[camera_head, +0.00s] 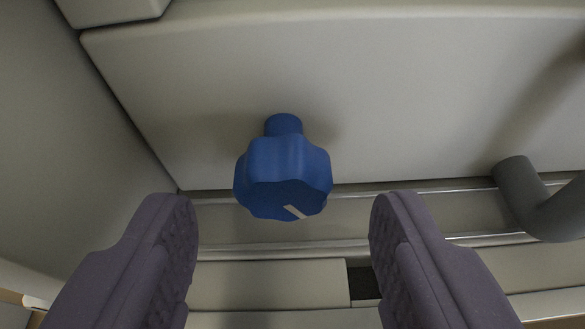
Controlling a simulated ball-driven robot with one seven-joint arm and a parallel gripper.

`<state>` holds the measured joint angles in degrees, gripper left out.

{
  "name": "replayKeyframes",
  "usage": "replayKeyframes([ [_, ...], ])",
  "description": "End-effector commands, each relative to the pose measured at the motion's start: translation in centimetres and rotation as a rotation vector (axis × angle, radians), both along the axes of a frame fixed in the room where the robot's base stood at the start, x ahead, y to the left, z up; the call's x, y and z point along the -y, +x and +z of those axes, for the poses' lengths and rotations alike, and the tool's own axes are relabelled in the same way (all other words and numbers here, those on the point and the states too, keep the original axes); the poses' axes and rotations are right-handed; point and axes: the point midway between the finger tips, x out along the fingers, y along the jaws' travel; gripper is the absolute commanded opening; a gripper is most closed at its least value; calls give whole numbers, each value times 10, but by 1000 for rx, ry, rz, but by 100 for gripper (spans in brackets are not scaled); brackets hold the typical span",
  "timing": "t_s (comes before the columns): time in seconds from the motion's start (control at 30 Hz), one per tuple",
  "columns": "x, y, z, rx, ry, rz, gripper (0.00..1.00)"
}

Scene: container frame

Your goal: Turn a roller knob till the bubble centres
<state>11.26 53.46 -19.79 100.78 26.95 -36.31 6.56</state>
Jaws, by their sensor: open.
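A blue lobed knob (283,172) stands out from a pale panel on a short blue stem, in the upper middle of the view. A short white mark shows on its front face, pointing down and to the right. My gripper (284,225) is open, with one purple-grey ribbed finger low on each side. The knob lies between and beyond the fingertips, with clear space on both sides, and nothing is held. No bubble or level is in view.
The pale panel (400,90) fills the upper part. A wall (60,150) stands at the left. A grey bent handle or pipe (535,205) juts out at the right, beyond the right finger. Metal rails (230,250) run across below the knob.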

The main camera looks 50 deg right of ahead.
Motion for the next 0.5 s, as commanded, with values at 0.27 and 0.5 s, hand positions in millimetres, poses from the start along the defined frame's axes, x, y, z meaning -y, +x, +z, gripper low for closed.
replayKeyframes([
  [0.27,7,7,-3,0,1,1,60],
  [0.5,7,7,-3,0,1,1,28],
])
